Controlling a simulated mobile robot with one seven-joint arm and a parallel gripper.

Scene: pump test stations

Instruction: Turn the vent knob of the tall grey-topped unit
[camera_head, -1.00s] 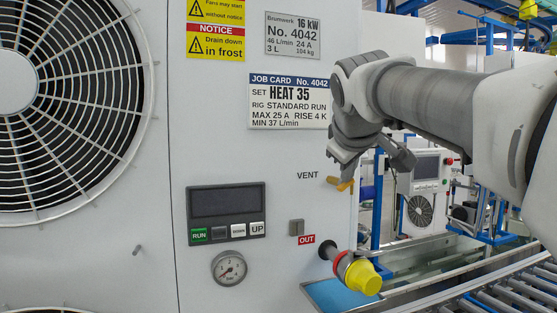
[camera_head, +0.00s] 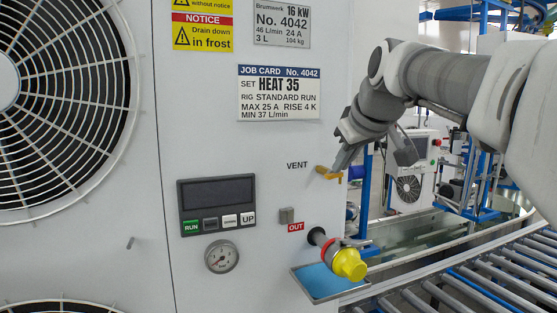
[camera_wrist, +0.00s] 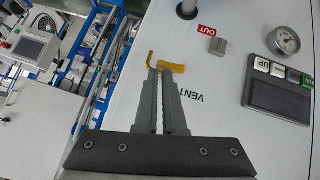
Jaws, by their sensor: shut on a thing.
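The white unit (camera_head: 215,140) fills the left and middle of the head view; its top is out of view. Its vent knob (camera_head: 330,174), a small yellow-orange lever, sits right of the word VENT near the unit's right edge. My gripper (camera_head: 342,164) comes in from the upper right with its fingertips at the knob. In the wrist view my gripper (camera_wrist: 161,73) has its fingers close together with a narrow gap, shut on the vent knob (camera_wrist: 173,69). The fingertips hide part of the knob.
Below the knob are a grey block (camera_head: 287,215), the OUT label and an outlet with a yellow cap (camera_head: 349,264) over a blue tray (camera_head: 318,284). A display panel (camera_head: 218,204) and gauge (camera_head: 222,257) are left. A roller conveyor (camera_head: 450,285) runs at lower right.

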